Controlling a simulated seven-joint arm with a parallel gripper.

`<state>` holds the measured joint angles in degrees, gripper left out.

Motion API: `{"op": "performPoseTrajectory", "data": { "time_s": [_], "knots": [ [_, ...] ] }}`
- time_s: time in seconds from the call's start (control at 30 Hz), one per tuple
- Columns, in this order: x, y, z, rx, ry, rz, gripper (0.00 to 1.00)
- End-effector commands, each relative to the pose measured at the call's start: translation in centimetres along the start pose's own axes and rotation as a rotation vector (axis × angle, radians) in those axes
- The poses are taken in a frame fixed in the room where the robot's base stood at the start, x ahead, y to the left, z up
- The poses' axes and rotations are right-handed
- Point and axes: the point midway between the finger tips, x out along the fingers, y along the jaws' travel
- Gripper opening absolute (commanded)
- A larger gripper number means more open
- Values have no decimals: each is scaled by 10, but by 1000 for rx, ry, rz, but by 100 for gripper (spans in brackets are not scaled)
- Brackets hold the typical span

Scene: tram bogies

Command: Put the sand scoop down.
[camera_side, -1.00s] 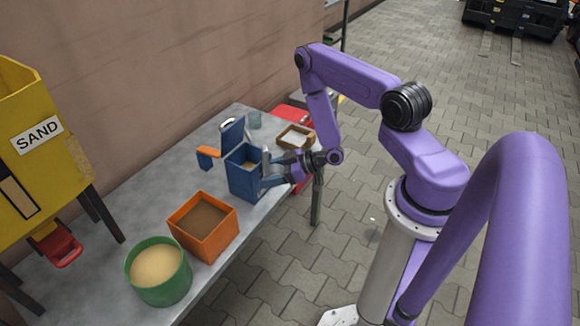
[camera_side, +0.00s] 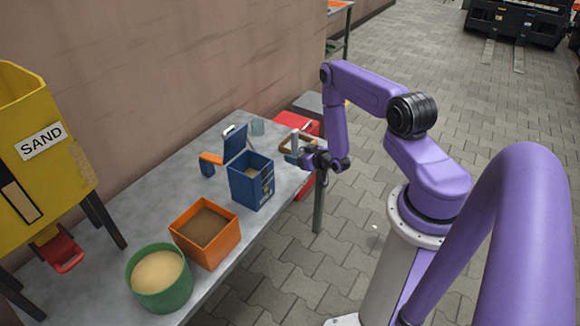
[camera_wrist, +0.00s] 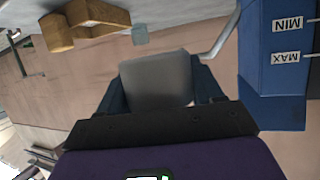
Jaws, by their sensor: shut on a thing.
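My gripper (camera_side: 304,158) is at the far end of the table, beside the wooden tray (camera_side: 284,147) and apart from the blue box. In the wrist view my gripper (camera_wrist: 160,88) has its dark fingers shut on a grey, flat-faced piece, the sand scoop (camera_wrist: 157,78). A small grey part of the scoop (camera_side: 294,142) stands up by the fingers in the side view. Its full shape and any sand in it are hidden. The wooden tray also shows at the upper left of the wrist view (camera_wrist: 92,14).
The blue box (camera_side: 246,186) with its lid open stands near; its MIN and MAX marks face the wrist camera (camera_wrist: 272,70). A small clear cup (camera_side: 257,126) stands behind. An orange bin (camera_side: 222,243), a green tub (camera_side: 165,293) and the yellow sand hopper (camera_side: 50,120) are nearer the camera.

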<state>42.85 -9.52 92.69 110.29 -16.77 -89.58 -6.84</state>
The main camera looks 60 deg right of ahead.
Motion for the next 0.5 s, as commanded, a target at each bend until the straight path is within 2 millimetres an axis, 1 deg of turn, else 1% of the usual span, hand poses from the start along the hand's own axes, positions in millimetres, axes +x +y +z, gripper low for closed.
{"op": "performPoseTrajectory", "data": {
  "time_s": [0.03, 0.07, 0.1, 0.4, 0.5],
  "knots": [
    [10, 2, 0, -2, 4, -1, 33],
    [16, 3, 0, -2, 3, -1, 33],
    [21, 4, 5, -1, 0, -2, 33],
    [60, 11, 26, -1, 1, -1, 33],
    [68, 13, 31, -1, 0, -1, 33]
  ]
}}
